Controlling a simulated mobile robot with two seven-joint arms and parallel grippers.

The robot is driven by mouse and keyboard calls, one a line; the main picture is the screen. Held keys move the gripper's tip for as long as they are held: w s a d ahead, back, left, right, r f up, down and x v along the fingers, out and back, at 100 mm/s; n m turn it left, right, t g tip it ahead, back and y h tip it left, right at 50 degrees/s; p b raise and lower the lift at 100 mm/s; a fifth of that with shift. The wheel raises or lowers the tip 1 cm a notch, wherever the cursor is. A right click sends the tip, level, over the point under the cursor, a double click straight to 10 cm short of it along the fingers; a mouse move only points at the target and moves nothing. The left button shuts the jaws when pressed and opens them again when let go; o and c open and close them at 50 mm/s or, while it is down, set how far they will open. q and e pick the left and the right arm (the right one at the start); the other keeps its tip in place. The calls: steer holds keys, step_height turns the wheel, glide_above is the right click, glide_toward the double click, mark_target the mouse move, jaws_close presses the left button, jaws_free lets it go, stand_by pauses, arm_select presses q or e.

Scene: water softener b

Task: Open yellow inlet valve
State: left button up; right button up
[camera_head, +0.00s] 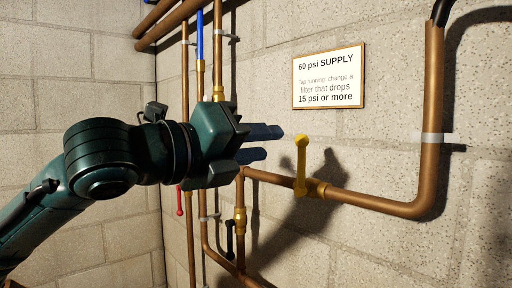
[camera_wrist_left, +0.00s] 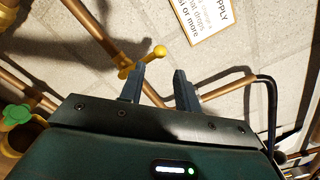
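The yellow inlet valve (camera_head: 301,160) sits on a copper pipe on the block wall. Its lever stands upright, crosswise to the pipe. In the left wrist view the yellow lever (camera_wrist_left: 142,61) shows beyond the fingertips, nearer the left finger. My left gripper (camera_head: 271,143) is open and empty, its two dark fingers apart and pointing right toward the lever, just left of it in the head view. The fingers also show in the left wrist view (camera_wrist_left: 158,78). No contact with the lever is visible. My right gripper is in no view.
The copper pipe (camera_head: 370,203) runs right from the valve, then bends upward. A red-handled valve (camera_head: 180,203) and a black-handled valve (camera_head: 229,240) are on pipes lower left. A framed "60 psi SUPPLY" sign (camera_head: 329,77) hangs above. Vertical pipes stand behind my left gripper.

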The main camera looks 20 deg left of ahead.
mark_target(296, 141)
arm_select(q)
steer(key=b+x, duration=0.1)
steer(key=x, duration=0.6)
steer(key=shift+f, duration=0.15)
steer(key=shift+w+d, duration=0.15)
steer(key=shift+w, duration=0.15)
steer(key=c, duration=0.4)
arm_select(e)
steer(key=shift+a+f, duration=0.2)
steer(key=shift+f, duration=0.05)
arm_select(q)
steer(key=shift+w, duration=0.1)
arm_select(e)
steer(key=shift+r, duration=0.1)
arm_select(q)
steer(key=shift+w+a, duration=0.25)
steer(key=shift+a, duration=0.05)
steer(key=shift+c, duration=0.3)
steer(key=shift+w+a+f+p, duration=0.1)
steer(key=shift+w+a+p, duration=0.2)
steer(key=shift+a+p, duration=0.2)
steer(key=shift+c, duration=0.3)
steer(key=shift+a+f, duration=0.15)
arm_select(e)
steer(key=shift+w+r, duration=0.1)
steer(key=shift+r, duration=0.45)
arm_select(q)
steer(key=shift+w, duration=0.1)
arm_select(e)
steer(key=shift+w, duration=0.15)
